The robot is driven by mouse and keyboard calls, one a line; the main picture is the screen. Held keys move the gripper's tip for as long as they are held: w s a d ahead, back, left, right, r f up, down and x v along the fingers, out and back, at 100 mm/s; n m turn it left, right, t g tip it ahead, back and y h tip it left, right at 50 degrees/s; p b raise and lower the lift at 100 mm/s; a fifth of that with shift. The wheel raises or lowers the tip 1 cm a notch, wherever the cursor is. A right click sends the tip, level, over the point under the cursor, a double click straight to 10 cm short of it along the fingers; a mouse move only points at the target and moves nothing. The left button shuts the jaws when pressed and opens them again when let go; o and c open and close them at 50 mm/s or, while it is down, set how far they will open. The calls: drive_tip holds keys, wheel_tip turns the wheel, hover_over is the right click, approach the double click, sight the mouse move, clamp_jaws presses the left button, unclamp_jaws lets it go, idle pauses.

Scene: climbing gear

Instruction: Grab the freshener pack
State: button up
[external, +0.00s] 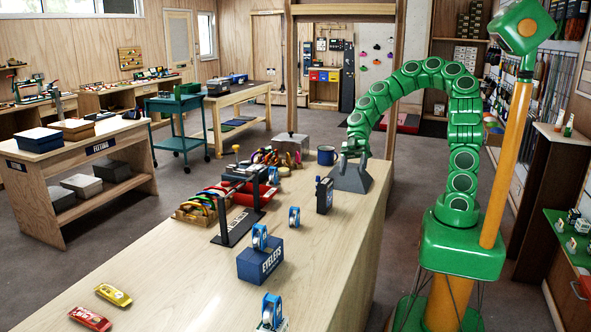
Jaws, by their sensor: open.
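My gripper (354,153) is open and hangs over the far right part of the long wooden bench, just above a grey wedge-shaped block (351,178). Nothing shows between its fingers. Two small flat packs lie at the near left of the bench: a yellow one (113,294) and a red one (90,318). Their print is too small to read, so I cannot tell which one, if either, is the freshener pack. Both lie far from my gripper, toward the camera.
The bench is bare around the two flat packs.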

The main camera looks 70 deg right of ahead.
sight(327, 179)
drive_tip(key=w, duration=0.2)
drive_tip(key=w+d+f+n+t+y, duration=0.1)
drive_tip(key=w, duration=0.2)
drive_tip(key=w+f+t+y, duration=0.1)
drive_tip(key=w, duration=0.1)
drive_tip(key=shift+w+d+n, duration=0.25)
drive_tip(key=shift+n, duration=0.05)
drive_tip(key=shift+x, duration=3.9)
drive_tip(key=shift+r, duration=0.2)
clamp_jaws()
